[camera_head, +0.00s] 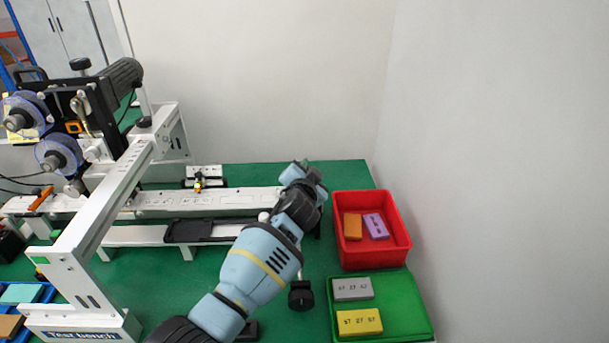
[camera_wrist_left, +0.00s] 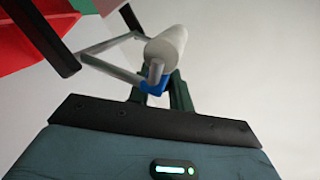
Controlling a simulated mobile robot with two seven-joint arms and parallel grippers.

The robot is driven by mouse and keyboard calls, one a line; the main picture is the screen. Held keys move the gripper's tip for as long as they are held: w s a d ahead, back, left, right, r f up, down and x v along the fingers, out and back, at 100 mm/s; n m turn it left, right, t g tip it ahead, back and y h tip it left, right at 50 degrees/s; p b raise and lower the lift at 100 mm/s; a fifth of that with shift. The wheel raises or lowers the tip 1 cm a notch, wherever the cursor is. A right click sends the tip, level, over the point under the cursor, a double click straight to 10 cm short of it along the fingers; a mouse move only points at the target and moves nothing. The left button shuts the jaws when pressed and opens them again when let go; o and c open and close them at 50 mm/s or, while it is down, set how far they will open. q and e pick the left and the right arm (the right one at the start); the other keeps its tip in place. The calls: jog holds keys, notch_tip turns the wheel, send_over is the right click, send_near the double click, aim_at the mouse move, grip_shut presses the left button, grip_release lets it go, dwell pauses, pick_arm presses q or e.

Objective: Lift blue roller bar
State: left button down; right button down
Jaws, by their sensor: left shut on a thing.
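My left gripper (camera_head: 308,175) reaches across the bench from the lower middle of the head view, to the right end of the white machine rail (camera_head: 235,198). In the left wrist view, the left gripper (camera_wrist_left: 160,92) is shut on a small blue part of the roller bar (camera_wrist_left: 153,87). A white roller (camera_wrist_left: 167,46) and thin grey metal rods adjoin this blue part. In the head view my own arm and gripper hide the grasped part. My right gripper is not in view.
A red bin (camera_head: 348,258) holding an orange and a purple block stands right of my arm. Before it, a green tray (camera_head: 405,312) holds a grey and a yellow block. A wall closes off the right side. The white machine frame (camera_head: 92,215) stands at left.

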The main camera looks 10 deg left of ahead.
pick_arm(q)
jog(key=shift+w+d+r+m+y, duration=0.15)
jog(key=shift+d+r+m+y, duration=0.2)
jog(key=shift+m, duration=0.25)
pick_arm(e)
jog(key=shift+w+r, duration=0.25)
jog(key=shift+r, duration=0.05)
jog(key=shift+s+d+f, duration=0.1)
pick_arm(q)
jog(key=c, duration=1.3)
grip_release()
jog(key=shift+d+f, duration=0.1)
jog(key=shift+f, duration=0.1)
jog(key=s, duration=0.2)
jog(key=s+r+p, duration=0.1)
jog(key=s, duration=0.2)
jog(key=s+p, duration=0.1)
jog(key=s, duration=0.1)
jog(key=shift+s+d+r, duration=0.15)
jog(key=shift+s+r, duration=0.15)
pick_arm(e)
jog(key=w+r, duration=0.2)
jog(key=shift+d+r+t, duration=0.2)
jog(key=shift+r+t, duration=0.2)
